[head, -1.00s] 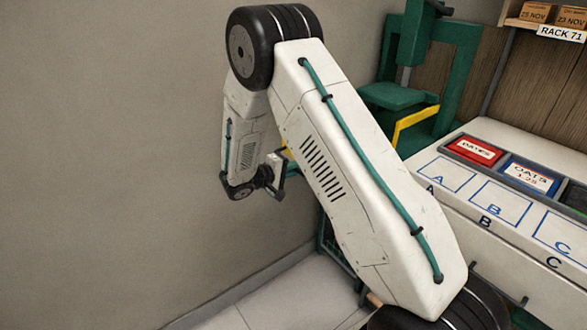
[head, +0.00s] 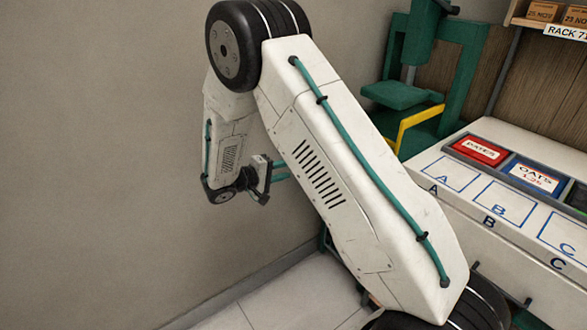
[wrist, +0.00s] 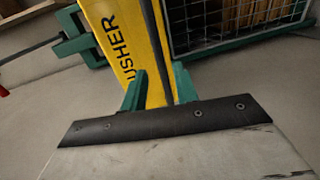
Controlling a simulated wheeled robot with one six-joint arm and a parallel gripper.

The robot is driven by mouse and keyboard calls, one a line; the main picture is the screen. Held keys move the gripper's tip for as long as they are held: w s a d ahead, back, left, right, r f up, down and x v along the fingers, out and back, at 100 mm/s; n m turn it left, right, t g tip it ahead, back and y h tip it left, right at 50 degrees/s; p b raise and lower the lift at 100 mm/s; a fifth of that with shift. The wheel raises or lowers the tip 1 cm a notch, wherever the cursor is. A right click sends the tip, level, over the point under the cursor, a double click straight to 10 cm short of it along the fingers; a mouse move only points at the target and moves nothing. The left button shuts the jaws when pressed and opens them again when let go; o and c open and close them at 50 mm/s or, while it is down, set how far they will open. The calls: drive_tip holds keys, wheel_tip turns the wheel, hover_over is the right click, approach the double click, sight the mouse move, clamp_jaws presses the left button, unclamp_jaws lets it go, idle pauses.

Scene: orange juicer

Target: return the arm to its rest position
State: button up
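My arm fills the middle of the head view, its upper link slanting up left and its forearm hanging down beside the wall. My gripper (head: 281,171) is partly hidden behind the upper link. In the wrist view its two green fingers (wrist: 158,88) stand apart, with no held object visible between them. A yellow panel (wrist: 122,40) lettered "USHER" shows behind the fingers. I cannot tell how far away it is.
The grey wall (head: 90,130) is close beside my forearm. A green press frame (head: 460,85) with a yellow bar stands behind my arm. A white counter (head: 430,165) with marked squares, a red PATES bin (head: 480,150) and a blue OATS bin (head: 533,176) is right. A wire mesh panel (wrist: 240,25) shows in the wrist view.

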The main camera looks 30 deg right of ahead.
drive_tip(key=shift+v, duration=0.75)
drive_tip(key=s+f+n+g+y, duration=0.1)
drive_tip(key=s+n+g, duration=0.15)
drive_tip(key=s, duration=0.35)
drive_tip(key=s+a+r+m+t+y, duration=0.1)
drive_tip(key=s+a+r+m+y, duration=0.1)
drive_tip(key=s+r+y, duration=0.5)
drive_tip(key=s+a+r+m+t+y, duration=0.1)
drive_tip(key=s+r+y, duration=0.6)
drive_tip(key=s+r, duration=0.8)
drive_tip(key=s+a+m, duration=0.1)
drive_tip(key=s, duration=0.8)
drive_tip(key=shift+a+r+y, duration=0.25)
drive_tip(key=shift+a+y, duration=0.05)
drive_tip(key=shift+a, duration=0.1)
